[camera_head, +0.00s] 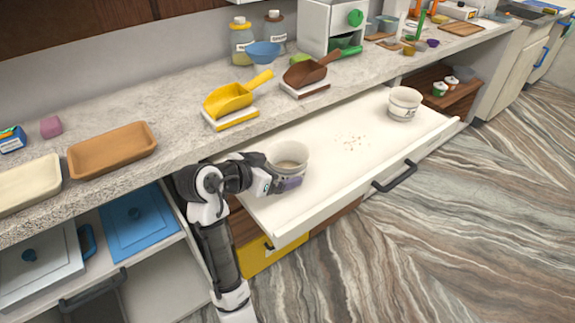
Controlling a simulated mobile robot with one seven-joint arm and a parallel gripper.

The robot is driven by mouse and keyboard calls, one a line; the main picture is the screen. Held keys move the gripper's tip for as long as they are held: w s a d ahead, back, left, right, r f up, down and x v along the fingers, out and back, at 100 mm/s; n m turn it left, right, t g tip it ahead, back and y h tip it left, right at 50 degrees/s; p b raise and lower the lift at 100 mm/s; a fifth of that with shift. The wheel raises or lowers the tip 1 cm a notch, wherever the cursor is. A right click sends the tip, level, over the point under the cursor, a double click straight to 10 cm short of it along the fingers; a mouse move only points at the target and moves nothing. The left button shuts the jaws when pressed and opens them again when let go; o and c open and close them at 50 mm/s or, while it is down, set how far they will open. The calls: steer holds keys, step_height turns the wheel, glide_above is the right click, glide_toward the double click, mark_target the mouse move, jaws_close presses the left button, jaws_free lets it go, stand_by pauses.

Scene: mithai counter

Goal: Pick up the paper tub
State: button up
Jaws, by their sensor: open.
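Two pale round tubs stand upright in the pulled-out white drawer (335,165). The near tub (288,158) is at the left end and its inside looks light brown. The far tub (404,103) is at the right end, with a dark band or print on its side. I cannot tell from their looks which one is the paper tub. My gripper (287,184) is open, low at the near side of the near tub. It hides part of that tub's lower wall. I cannot tell whether the fingers touch it.
Small crumbs (351,142) lie on the drawer floor between the tubs. The drawer has a raised front edge and a dark handle (394,177). The stone counter (165,105) above holds a yellow scoop (230,99), a brown scoop (304,74) and a brown tray (112,149).

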mark_target(288, 165)
steer(key=shift+p+x, duration=0.3)
steer(key=shift+x, duration=1.6)
steer(key=c, duration=0.8)
steer(key=shift+r, duration=0.1)
steer(key=shift+c, duration=0.2)
